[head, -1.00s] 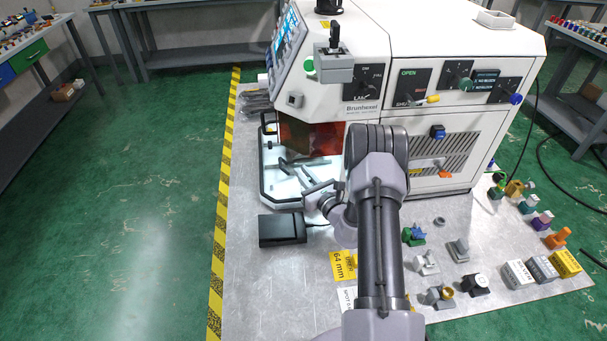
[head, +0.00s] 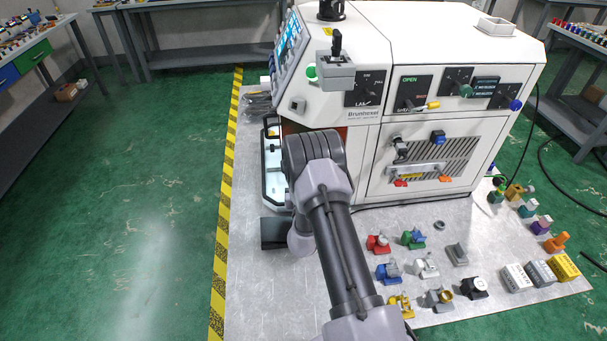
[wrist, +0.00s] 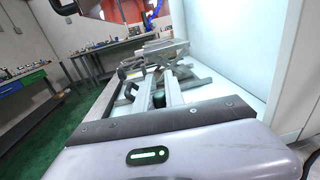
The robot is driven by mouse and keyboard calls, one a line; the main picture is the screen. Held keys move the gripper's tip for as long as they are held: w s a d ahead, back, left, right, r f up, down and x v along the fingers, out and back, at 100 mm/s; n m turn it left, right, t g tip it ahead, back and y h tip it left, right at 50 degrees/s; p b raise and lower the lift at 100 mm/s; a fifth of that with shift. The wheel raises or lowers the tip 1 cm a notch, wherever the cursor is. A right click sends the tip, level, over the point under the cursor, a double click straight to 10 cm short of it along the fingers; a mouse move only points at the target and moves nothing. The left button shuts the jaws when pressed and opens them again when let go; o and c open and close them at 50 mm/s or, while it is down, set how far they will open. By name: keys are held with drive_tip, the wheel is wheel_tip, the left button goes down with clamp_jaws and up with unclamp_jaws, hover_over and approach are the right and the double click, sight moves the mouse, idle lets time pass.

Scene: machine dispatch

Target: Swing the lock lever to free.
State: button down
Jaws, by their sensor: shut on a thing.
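In the wrist view my gripper (wrist: 159,88) reaches into the white work bay at the machine's front. Its two pale fingers point away from the camera, with a small dark piece (wrist: 158,99) between them. I cannot tell whether that piece is the lock lever. Grey metal arms and bars (wrist: 165,62) lie just beyond the fingers. A dark curved part (wrist: 130,90) is left of them. In the head view my arm covers the gripper and most of the bay. No lever there is readably labelled as the lock.
The white machine (head: 440,40) carries a lamp panel (head: 366,88), an open/shut panel (head: 413,93) and a vented door (head: 430,160). A black box (head: 274,234) sits by the bay. Coloured parts (head: 388,270) stand on the plate's right. The green floor left of the striped tape is clear.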

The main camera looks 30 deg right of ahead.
idle(0.4)
drive_tip(key=c, duration=1.4)
unclamp_jaws()
drive_tip(key=p+v, duration=0.1)
drive_tip(key=v, duration=1.6)
drive_tip(key=shift+s+a+p, duration=0.1)
drive_tip(key=shift+s+p, duration=0.05)
drive_tip(key=shift+p, duration=0.25)
